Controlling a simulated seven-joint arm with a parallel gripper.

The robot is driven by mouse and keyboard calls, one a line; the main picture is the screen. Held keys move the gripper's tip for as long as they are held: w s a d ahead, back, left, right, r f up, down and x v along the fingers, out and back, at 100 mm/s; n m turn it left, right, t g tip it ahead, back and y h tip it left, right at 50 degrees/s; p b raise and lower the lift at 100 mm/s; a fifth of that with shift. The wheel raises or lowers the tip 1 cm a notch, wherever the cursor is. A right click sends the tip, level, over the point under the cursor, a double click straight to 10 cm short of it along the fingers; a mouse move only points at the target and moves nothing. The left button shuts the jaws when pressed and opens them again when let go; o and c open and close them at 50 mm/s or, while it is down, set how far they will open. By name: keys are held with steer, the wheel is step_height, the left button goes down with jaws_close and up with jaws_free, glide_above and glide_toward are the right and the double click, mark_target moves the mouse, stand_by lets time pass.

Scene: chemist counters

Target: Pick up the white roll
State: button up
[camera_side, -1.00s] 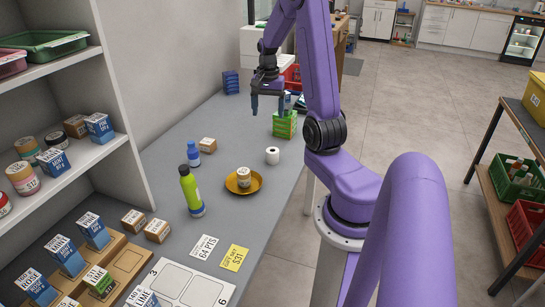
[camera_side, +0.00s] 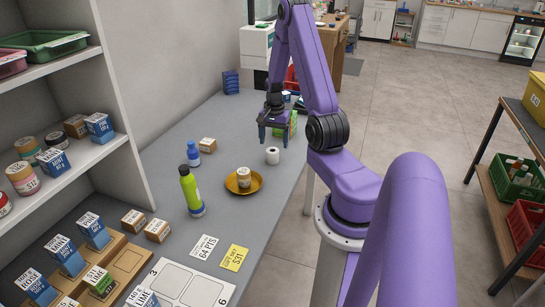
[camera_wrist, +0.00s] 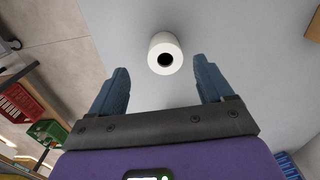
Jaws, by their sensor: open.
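The white roll (camera_side: 272,156) stands upright on the grey counter (camera_side: 225,225), near its right edge. In the wrist view the roll (camera_wrist: 161,42) shows its dark core hole and lies ahead of my fingertips, centred about between them. My gripper (camera_side: 274,141) is open and empty, pointing down, behind and above the roll in the side view. Its two blue fingers (camera_wrist: 161,75) are spread apart in the wrist view, and neither touches the roll.
An orange dish (camera_side: 236,189) with a small jar (camera_side: 243,174) is in front of the roll. A green bottle (camera_side: 190,191) and blue bottle (camera_side: 193,154) stand to the left.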

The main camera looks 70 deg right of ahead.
mark_target(273, 150)
steer(key=shift+w+d+f, duration=0.1)
steer(key=shift+w+f, duration=0.1)
steer(key=shift+f, duration=1.2)
steer(key=shift+w+d+f, duration=0.1)
steer(key=shift+w+f, duration=0.05)
steer(key=shift+f, duration=1.2)
steer(key=c, duration=1.1)
